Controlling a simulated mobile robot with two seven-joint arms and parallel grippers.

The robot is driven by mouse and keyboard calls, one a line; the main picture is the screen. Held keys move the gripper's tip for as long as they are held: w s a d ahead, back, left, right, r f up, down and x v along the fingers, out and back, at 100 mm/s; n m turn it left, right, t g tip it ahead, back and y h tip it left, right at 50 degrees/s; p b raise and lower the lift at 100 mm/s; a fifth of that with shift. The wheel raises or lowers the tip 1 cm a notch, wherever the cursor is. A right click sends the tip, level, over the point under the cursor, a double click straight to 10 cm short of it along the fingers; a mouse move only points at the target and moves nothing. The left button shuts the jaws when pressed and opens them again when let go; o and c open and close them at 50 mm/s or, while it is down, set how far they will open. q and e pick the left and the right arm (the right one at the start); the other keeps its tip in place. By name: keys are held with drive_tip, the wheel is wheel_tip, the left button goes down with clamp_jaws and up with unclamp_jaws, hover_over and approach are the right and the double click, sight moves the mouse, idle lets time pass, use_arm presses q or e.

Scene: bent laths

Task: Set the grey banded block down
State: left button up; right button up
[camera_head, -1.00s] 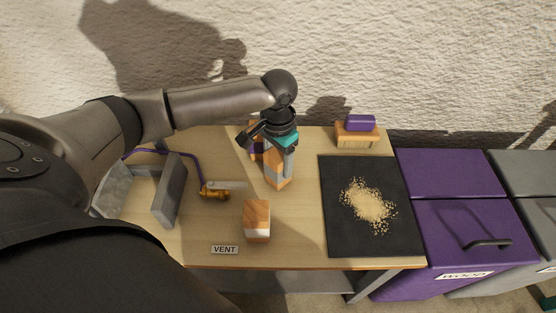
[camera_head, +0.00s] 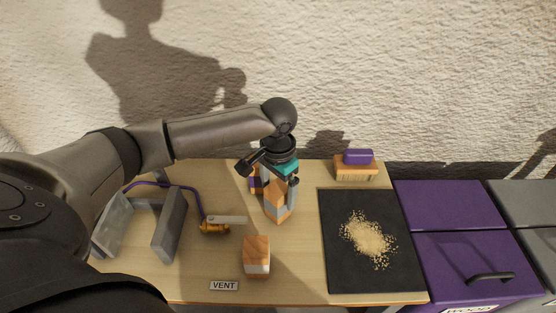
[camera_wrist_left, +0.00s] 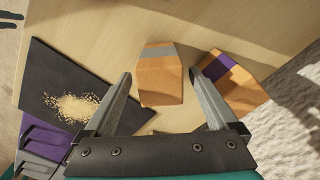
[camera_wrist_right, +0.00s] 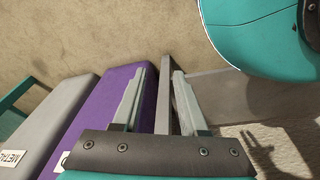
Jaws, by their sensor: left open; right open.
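The grey banded block (camera_head: 277,204), orange wood with a grey band, stands upright on the workbench. My left gripper (camera_head: 279,186) is above it, pointing down, open, with its fingers at either side of the block's upper part. In the left wrist view the grey banded block (camera_wrist_left: 161,82) lies between the spread fingers (camera_wrist_left: 160,74), with gaps on both sides. My right gripper (camera_wrist_right: 158,72) is open and empty, away from the bench top; it shows only in the right wrist view.
A purple banded block (camera_wrist_left: 232,82) stands close beside the grey banded one. A white banded block (camera_head: 256,253) is nearer the front. A dark mat (camera_head: 345,278) with sawdust, a brush (camera_head: 356,168), a brass valve (camera_head: 214,227) and a grey bracket (camera_head: 170,225) surround a clear middle.

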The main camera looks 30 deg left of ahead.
use_arm(q)
wheel_tip(320, 180, up, 3)
drive_tip(key=shift+f+p, duration=0.2)
drive_tip(key=shift+p, duration=0.35)
wheel_tip(320, 180, up, 2)
drive_tip(key=shift+r+p, duration=0.15)
drive_tip(key=shift+p, duration=0.4)
wheel_tip(320, 180, up, 2)
drive_tip(key=shift+r+p, duration=0.2)
drive_tip(key=shift+p, duration=0.35)
drive_tip(key=shift+r+p, duration=0.55)
drive_tip(key=shift+r, duration=0.7)
use_arm(e)
drive_tip(key=s+d+f, duration=0.4)
drive_tip(key=s+d, duration=0.1)
drive_tip(key=s, duration=0.2)
drive_tip(key=shift+s+d+h, duration=0.3)
drive_tip(key=shift+d, duration=0.1)
drive_tip(key=shift+f, duration=0.1)
